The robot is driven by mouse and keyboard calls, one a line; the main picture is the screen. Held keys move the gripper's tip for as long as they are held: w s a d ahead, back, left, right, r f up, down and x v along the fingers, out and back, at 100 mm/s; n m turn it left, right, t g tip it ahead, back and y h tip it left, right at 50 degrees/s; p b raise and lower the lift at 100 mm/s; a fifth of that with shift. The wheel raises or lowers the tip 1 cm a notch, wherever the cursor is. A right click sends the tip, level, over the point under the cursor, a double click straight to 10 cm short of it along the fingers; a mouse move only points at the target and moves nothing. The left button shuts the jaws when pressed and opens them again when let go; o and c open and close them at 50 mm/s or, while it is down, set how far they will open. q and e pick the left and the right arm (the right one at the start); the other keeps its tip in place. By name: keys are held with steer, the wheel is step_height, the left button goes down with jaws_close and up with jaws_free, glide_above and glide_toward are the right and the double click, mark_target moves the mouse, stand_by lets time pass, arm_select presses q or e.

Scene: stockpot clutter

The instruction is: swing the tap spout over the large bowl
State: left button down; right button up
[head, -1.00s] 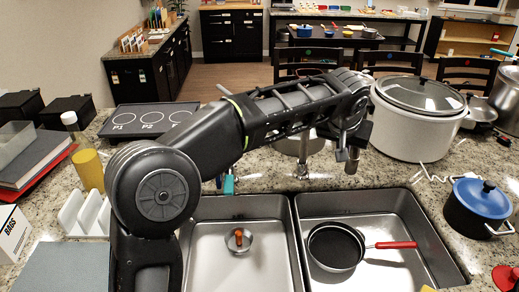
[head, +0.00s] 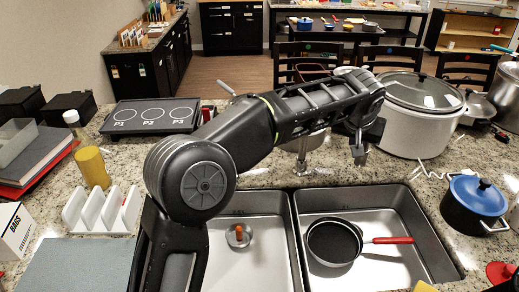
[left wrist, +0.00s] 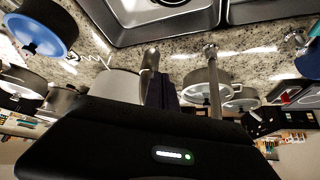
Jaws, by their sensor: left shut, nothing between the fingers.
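The tap's upright (head: 303,165) stands on the counter behind the sink. Its upper part is hidden behind my left arm, and I cannot make out the spout. The upright also shows in the left wrist view (left wrist: 214,85). The right sink bowl (head: 420,215) looks the larger and holds a dark pan (head: 333,243) with a red handle. The left bowl (head: 262,270) is partly covered by my arm. My left gripper (head: 359,158) is shut and empty, pointing down behind the right bowl, to the right of the tap and apart from it. My right gripper is not in view.
A large white lidded pot (head: 415,120) stands close right of my left gripper. A blue-lidded pot (head: 475,205) is right of the sink. A griddle (head: 152,116), a yellow bottle (head: 92,167) and a white rack (head: 100,210) are on the left. A thin grey bar (head: 226,88) shows behind my arm.

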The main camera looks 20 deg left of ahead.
arm_select(q)
steer(key=shift+s+a+b, duration=0.45)
steer(key=shift+s+b, duration=0.2)
steer(key=shift+s+a+b, duration=0.45)
steer(key=shift+s+b, duration=0.15)
steer(key=shift+r, duration=0.1)
steer(key=p+v, duration=0.1)
steer(key=v, duration=0.6)
steer(key=shift+s+r+p, duration=0.3)
steer(key=shift+p, duration=0.1)
